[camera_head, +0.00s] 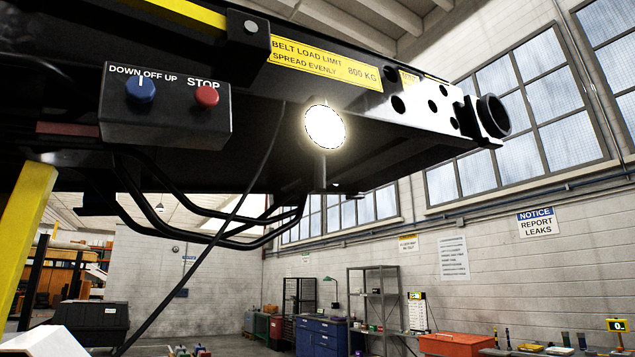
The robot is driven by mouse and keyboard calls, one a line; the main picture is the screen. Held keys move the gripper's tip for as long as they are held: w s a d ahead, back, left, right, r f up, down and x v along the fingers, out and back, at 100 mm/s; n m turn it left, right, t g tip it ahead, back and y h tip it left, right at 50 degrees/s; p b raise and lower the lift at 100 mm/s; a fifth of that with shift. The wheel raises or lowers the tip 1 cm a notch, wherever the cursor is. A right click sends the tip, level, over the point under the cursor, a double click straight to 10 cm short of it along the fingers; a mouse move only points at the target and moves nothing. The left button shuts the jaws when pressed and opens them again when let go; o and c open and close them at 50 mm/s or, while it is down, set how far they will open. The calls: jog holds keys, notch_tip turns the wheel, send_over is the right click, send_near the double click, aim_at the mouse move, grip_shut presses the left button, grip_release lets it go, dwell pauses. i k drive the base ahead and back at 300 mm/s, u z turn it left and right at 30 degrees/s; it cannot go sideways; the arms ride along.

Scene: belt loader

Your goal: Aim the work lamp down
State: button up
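The work lamp (324,127) is a round, brightly lit lamp under the dark belt loader boom. Its glowing face points toward my camera, roughly level rather than down. A thin stem under it runs down to a dark bracket (322,187). My gripper does not show in this view. A white block-like shape at the bottom left corner may be part of my arm; I cannot tell.
A black control box (165,125) with a blue knob (140,88) and a red stop button (206,96) hangs left of the lamp. A black cable (215,240) and bent tubes (170,222) hang below. A yellow post (25,235) stands at left.

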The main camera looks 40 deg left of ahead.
aim_at(319, 132)
jog(key=u, duration=0.65)
jog(key=i, duration=0.95)
jog(key=u, duration=0.75)
